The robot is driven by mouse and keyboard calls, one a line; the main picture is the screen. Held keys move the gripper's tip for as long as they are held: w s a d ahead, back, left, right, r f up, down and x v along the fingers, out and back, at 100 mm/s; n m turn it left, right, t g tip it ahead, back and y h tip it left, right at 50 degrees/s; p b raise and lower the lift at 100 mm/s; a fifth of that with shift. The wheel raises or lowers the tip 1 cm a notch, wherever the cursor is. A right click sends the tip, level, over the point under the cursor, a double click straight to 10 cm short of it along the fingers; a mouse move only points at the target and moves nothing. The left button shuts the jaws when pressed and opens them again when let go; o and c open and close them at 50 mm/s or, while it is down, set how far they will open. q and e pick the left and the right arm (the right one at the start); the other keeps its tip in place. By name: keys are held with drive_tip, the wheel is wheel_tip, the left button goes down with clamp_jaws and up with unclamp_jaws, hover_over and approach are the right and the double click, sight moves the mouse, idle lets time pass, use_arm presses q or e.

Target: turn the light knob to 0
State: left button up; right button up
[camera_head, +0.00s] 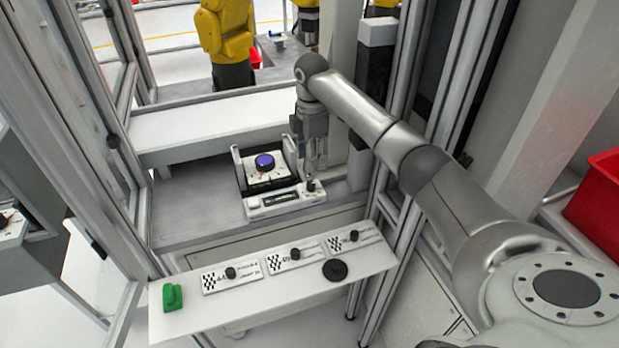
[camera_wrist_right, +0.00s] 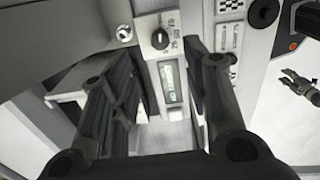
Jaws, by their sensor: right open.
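A small black knob (camera_head: 311,185) sits at the right end of the white front strip of a device, beside a small display (camera_head: 280,199). In the right wrist view the knob (camera_wrist_right: 160,38) has printed marks around it, too small to read, and the display (camera_wrist_right: 171,80) shows next to it. My right gripper (camera_head: 314,166) points down just above and behind the knob in the head view. In the wrist view its two fingers (camera_wrist_right: 160,68) are apart, with nothing between them, and the knob appears ahead of the gap. My left gripper is not in view.
In front, a white shelf (camera_head: 190,320) bears a green block (camera_head: 172,297), several labelled plates with black knobs, and a black disc (camera_head: 335,270). Metal posts (camera_head: 385,205) stand close to my right arm.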

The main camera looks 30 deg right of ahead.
sight(311, 183)
wheel_tip(311, 183, down, 8)
drive_tip(key=shift+r+p, duration=0.25)
drive_tip(key=shift+p, duration=0.35)
drive_tip(key=shift+f, duration=0.65)
clamp_jaws()
